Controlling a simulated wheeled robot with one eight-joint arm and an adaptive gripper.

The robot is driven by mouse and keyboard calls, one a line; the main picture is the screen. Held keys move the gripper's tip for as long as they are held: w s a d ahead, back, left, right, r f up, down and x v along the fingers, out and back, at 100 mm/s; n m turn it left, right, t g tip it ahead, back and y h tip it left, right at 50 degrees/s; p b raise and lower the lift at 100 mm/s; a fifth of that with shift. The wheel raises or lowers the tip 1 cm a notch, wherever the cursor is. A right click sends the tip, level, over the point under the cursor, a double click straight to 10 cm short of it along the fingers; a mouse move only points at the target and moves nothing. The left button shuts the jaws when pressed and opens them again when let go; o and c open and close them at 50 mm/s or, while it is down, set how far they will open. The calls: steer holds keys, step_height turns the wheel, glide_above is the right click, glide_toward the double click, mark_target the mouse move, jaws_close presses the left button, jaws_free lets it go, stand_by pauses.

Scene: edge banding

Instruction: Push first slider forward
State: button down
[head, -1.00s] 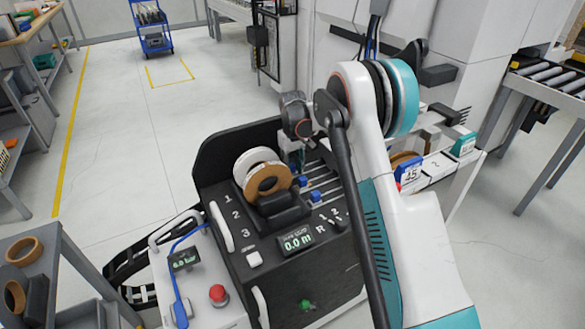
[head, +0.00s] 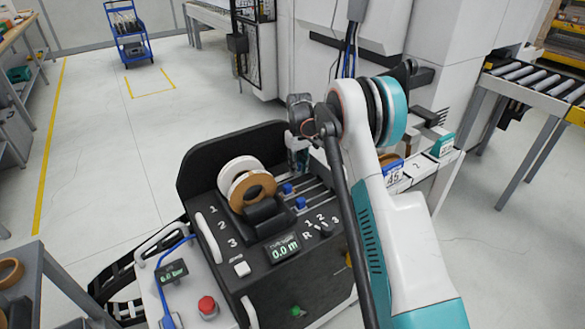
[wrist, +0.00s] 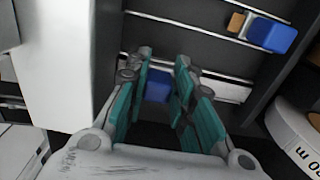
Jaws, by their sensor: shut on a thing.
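In the wrist view a blue slider (wrist: 157,86) sits between the teal fingers of my gripper (wrist: 160,92), which are closed around it at the rail panel. A second blue slider (wrist: 272,36), with a small tan piece at its side, is up and to the right, apart from my fingers. In the head view two blue sliders (head: 287,188) and (head: 300,203) show on the rails. My gripper (head: 300,160) is at the far end of the rails there, mostly hidden by my arm; the held slider cannot be made out in that view.
A white roll (head: 232,170) and a brown roll (head: 250,190) stand left of the rails. The black control panel has a display (head: 284,248) reading 0.0 m. A white box marked 45 (head: 393,176) is to the right. Open floor (head: 100,130) lies to the left.

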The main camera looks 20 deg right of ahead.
steer(key=shift+d, duration=0.15)
steer(key=c, duration=1.6)
jaws_free()
steer(key=shift+d, duration=0.15)
steer(key=shift+c, duration=0.2)
step_height(320, 180, up, 12)
